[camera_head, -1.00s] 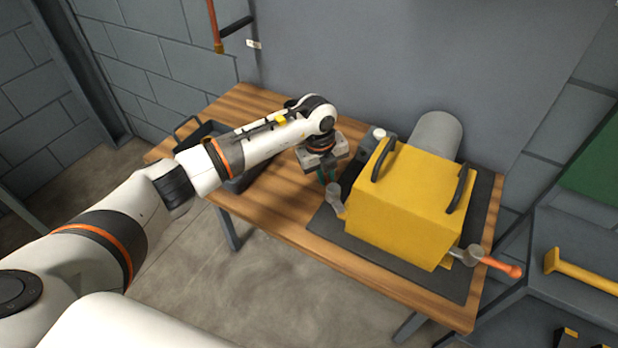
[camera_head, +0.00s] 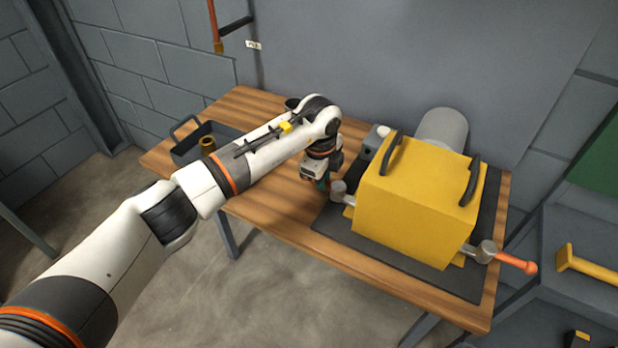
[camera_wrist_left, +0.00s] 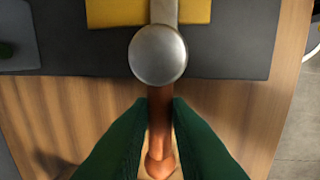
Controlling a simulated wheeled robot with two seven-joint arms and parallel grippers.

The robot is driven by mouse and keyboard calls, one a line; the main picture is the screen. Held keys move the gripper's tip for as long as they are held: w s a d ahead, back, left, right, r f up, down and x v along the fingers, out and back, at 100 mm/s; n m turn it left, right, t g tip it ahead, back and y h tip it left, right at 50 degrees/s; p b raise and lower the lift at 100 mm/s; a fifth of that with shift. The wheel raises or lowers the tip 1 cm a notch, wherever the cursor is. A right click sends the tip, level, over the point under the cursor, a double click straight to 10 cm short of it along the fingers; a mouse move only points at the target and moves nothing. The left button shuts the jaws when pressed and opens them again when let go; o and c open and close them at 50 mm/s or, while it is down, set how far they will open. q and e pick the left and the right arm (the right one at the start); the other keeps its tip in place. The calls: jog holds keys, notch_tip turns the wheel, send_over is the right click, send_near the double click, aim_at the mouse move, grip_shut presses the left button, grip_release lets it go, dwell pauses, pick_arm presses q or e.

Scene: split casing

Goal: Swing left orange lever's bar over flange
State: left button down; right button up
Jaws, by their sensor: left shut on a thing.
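The left lever has a round silver head (camera_head: 338,188) beside the left side of the yellow casing (camera_head: 415,210). In the left wrist view, its orange bar (camera_wrist_left: 160,110) runs from the silver head (camera_wrist_left: 158,55) down between my green fingers. My left gripper (camera_head: 323,184) is shut on this bar; the fingers also show in the left wrist view (camera_wrist_left: 160,135). In that view a silver shank (camera_wrist_left: 164,12) runs from the head over the yellow flange (camera_wrist_left: 115,12), in line with the bar. The right lever's orange bar (camera_head: 515,262) points outward to the right. My right gripper is not in view.
The casing stands on a dark mat (camera_head: 390,252) on a wooden table (camera_head: 275,215). A small grey block (camera_head: 372,142) and a grey cylinder (camera_head: 444,128) are behind it.

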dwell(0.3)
pick_arm(q)
jog(key=c, duration=1.3)
grip_release()
jog(key=shift+c, duration=0.2)
notch_tip(320, 180, up, 12)
jog(key=s+b, duration=0.1)
jog(key=b, duration=0.1)
jog(key=shift+s+a, duration=0.35)
jog(key=shift+a, duration=0.1)
jog(key=shift+f, duration=0.1)
